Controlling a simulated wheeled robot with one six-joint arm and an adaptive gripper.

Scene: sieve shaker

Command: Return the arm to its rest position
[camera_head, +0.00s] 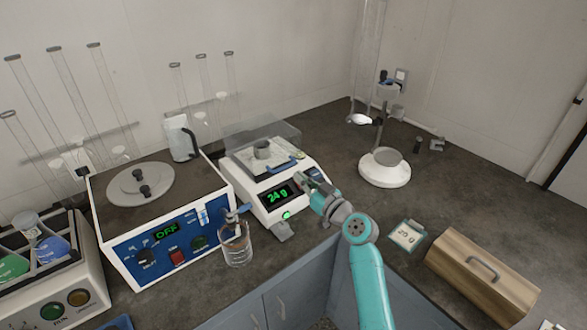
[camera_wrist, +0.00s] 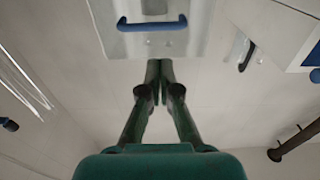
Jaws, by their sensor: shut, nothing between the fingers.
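My teal arm reaches up from the bottom of the head view. My gripper (camera_head: 308,180) is beside the right front of the balance (camera_head: 262,206), close to its green display reading 24 g. In the wrist view its fingers (camera_wrist: 158,68) are together with nothing between them. They point toward a pale panel with a blue handle (camera_wrist: 152,24). I cannot tell whether the fingertips touch it.
Left of the balance stands a blue-fronted machine (camera_head: 160,238) showing OFF. A glass beaker (camera_head: 236,246) stands in front. To the right are a white-based stand (camera_head: 384,170), a 20 g card (camera_head: 407,235) and a wooden box (camera_head: 481,278). The dark counter between stand and box is mostly clear.

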